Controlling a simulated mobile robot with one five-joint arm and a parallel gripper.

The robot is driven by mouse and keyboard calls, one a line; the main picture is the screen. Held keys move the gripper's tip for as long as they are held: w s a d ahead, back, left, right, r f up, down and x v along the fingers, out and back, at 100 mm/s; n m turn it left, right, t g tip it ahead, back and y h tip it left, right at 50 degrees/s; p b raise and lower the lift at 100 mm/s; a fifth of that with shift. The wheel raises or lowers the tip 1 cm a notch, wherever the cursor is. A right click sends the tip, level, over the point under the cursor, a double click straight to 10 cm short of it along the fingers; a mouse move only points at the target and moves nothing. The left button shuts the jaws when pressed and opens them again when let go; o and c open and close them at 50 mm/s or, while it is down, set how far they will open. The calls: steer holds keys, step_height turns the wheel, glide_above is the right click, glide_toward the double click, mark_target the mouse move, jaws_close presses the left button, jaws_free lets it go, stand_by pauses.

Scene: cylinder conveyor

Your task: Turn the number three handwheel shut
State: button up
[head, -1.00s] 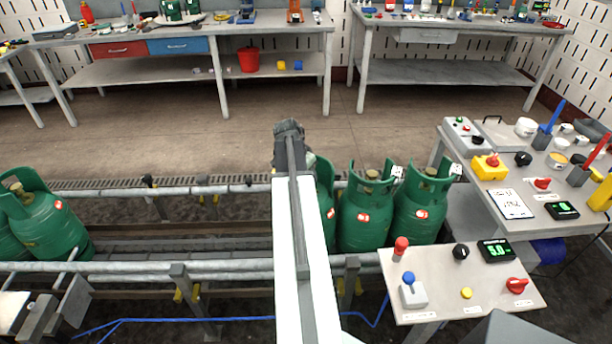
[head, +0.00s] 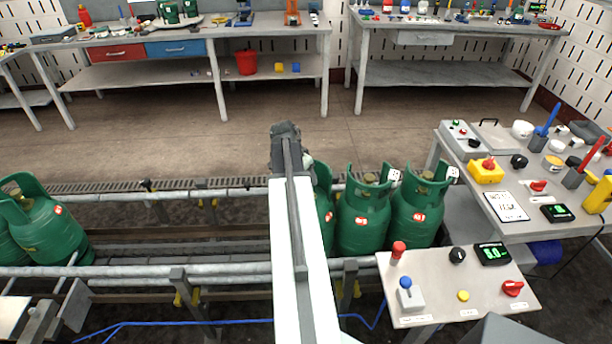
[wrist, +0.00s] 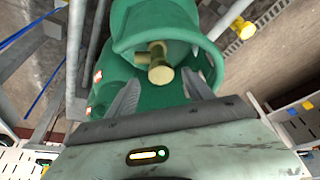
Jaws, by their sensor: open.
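In the head view, green gas cylinders with guard collars stand on the conveyor: one is partly hidden behind my arm (head: 324,215), with a middle one (head: 362,215) and a right one (head: 417,212). White tags hang on the collars; their numbers are too small to read. In the wrist view, a green cylinder (wrist: 112,88) has a brass valve with a round knob (wrist: 160,72) inside its collar (wrist: 155,25). My gripper (wrist: 162,80) is open, its fingers on either side of the knob, with no clear contact. In the head view my arm hides the fingers.
A control panel (head: 440,300) with buttons and a display stands front right. A side table (head: 530,232) holds more controls. Benches stand along the back.

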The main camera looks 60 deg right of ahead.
steer(key=p+v, duration=0.4)
steer(key=v, duration=0.2)
steer(key=shift+a, duration=0.1)
